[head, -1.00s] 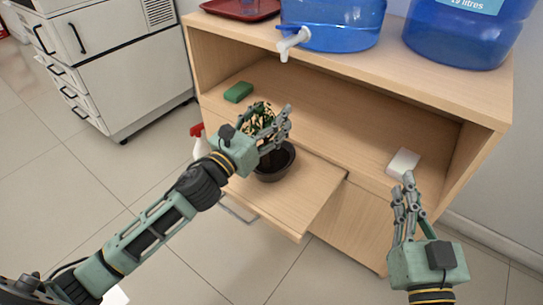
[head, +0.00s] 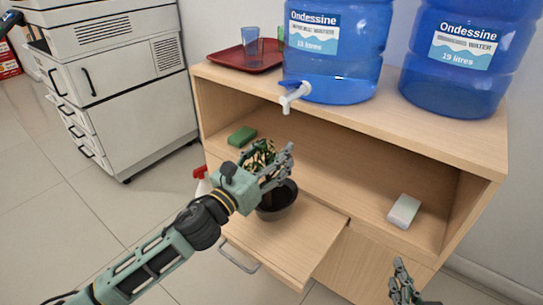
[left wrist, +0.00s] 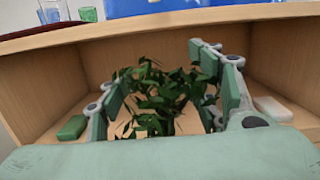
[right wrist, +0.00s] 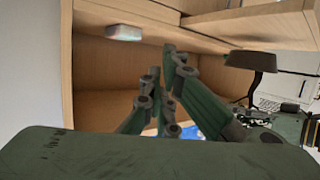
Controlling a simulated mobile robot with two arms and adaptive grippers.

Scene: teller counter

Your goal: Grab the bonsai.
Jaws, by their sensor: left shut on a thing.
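The bonsai has green foliage (head: 257,158) and a dark round pot (head: 278,203) on the cabinet's pull-out board (head: 270,238). My left gripper (head: 280,162) is at the plant, above the pot. In the left wrist view its fingers stand on both sides of the foliage (left wrist: 165,95), shut on the bonsai. The palm hides the lower plant and pot there. My right gripper (head: 399,270) is low at the picture's bottom, away from the bonsai. In the right wrist view its fingers (right wrist: 165,65) are together with nothing between them.
The cabinet shelf holds a green sponge (head: 242,136) and a white block (head: 404,211). Two blue water jugs (head: 335,75) and a red tray (head: 243,62) with cups stand on top. A red-topped spray bottle (head: 200,175) is beside the board. A printer (head: 110,80) stands left.

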